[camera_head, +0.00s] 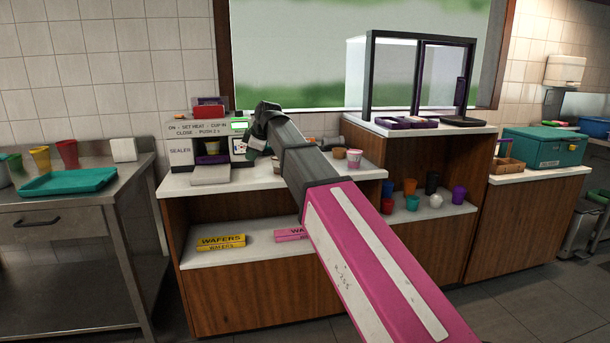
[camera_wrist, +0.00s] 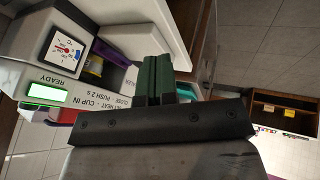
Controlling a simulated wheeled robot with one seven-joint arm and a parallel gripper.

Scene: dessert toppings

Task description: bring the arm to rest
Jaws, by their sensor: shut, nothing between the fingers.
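My arm, with its pink link, reaches across the head view to the counter. My gripper (camera_head: 258,136) is at its far end, just right of the sealer. In the wrist view its dark green fingers (camera_wrist: 158,78) are together with nothing between them. I cannot tell how far the gripper is from the sealer.
A counter (camera_head: 340,172) holds small tubs right of my arm, including a pink-and-white tub (camera_head: 354,158). A glass-fronted case (camera_head: 418,75) stands further right. Wafer boxes (camera_head: 221,241) lie on the shelf below. A teal tray (camera_head: 68,182) is on the steel table at left.

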